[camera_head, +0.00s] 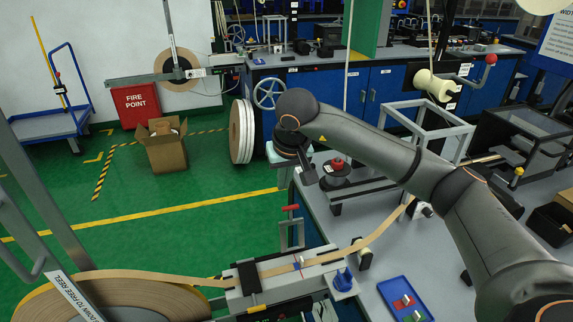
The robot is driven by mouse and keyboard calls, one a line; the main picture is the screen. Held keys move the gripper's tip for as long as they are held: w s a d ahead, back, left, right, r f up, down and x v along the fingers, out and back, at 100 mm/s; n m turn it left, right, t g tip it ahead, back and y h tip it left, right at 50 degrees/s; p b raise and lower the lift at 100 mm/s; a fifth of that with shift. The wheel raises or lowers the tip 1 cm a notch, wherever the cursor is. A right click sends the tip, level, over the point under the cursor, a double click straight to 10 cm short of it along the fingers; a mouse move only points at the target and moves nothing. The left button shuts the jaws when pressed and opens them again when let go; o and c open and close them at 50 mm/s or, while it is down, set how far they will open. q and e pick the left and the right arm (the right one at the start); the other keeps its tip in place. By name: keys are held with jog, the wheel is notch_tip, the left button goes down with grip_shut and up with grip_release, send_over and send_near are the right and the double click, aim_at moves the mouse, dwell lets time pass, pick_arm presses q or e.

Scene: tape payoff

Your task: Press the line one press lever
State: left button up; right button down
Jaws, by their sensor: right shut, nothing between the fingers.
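My right arm crosses from the lower right, and its dark gripper (309,172) hangs from the wrist, pointing down near the left edge of the grey bench. It is shut and looks empty. Several handles show, and I cannot tell which is the line one press lever. A lever with a red ball knob (491,59) stands at the upper right, well apart from my gripper. A yellow-knobbed lever (518,171) is at the right. A red-topped round device (337,165) stands just right of my gripper. My left gripper is not in view.
A large tape reel (110,302) lies at the lower left, its tan tape (340,252) running across a guide block to the bench. A metal frame (425,128) stands behind my forearm. A blue tray (405,298) lies in front. Green floor is open at the left.

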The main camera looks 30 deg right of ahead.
jog(key=shift+s+a+f+p, duration=0.15)
jog(key=shift+s+f+p, duration=0.05)
jog(key=shift+s, duration=0.4)
jog(key=shift+s+a+f+p, duration=0.15)
jog(key=shift+s+f+p, duration=0.05)
jog(key=shift+s, duration=0.35)
jog(key=shift+s+a+f+p, duration=0.15)
jog(key=shift+s+f+p, duration=0.05)
jog(key=shift+s, duration=0.4)
